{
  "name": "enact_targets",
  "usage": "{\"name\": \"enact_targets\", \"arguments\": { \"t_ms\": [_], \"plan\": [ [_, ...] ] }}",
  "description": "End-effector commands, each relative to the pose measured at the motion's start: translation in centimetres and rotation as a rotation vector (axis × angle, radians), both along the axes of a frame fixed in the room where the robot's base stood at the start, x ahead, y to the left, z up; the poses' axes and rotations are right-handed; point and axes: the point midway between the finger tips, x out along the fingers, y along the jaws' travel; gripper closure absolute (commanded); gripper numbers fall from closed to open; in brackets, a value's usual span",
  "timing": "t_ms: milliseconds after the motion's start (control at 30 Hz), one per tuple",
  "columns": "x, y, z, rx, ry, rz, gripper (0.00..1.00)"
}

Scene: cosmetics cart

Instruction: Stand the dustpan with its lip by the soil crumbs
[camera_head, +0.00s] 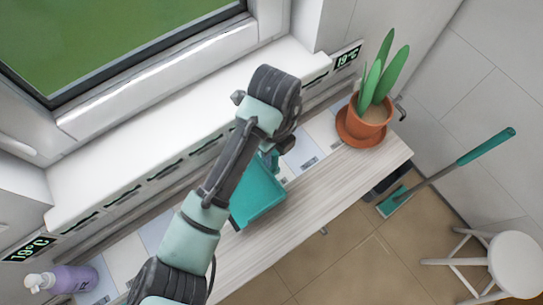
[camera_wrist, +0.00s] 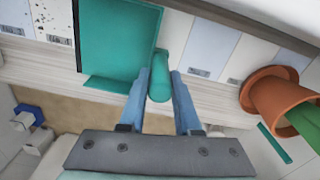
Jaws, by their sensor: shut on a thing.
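The teal dustpan (camera_head: 260,194) is beside my forearm, over the wooden shelf. In the wrist view its broad pan (camera_wrist: 120,38) fills the upper left, and its rounded handle (camera_wrist: 160,82) comes toward me. My gripper (camera_wrist: 166,70) is shut on the handle, with a blue finger on each side. In the head view my arm hides the gripper. Dark specks that look like soil crumbs (camera_wrist: 60,40) lie on a pale tile left of the pan, apart from it. I cannot tell whether the pan touches the shelf.
A terracotta pot with a plant (camera_head: 368,122) stands on a saucer at the shelf's right end and shows close by in the wrist view (camera_wrist: 278,95). A purple bottle (camera_head: 72,279) is at the left end. A teal-handled broom (camera_head: 440,175) and white stool (camera_head: 513,262) are on the right.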

Motion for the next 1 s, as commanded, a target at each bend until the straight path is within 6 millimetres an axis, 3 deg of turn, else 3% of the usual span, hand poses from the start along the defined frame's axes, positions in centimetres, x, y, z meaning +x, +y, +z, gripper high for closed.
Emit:
{"name": "enact_targets", "arguments": {
  "t_ms": [233, 633, 667, 800, 1000],
  "plan": [
    [-0.1, 0.0, -3.1, 0.001, 0.003, 0.001, 1.00],
    [0.0, 0.0, -3.8, 0.001, 0.001, 0.001, 1.00],
    [0.0, 0.0, -3.7, 0.001, 0.001, 0.001, 0.63],
    [0.0, 0.0, -3.6, 0.001, 0.001, 0.001, 0.38],
    [0.0, 0.0, -3.6, 0.001, 0.001, 0.001, 0.38]
  ]
}}
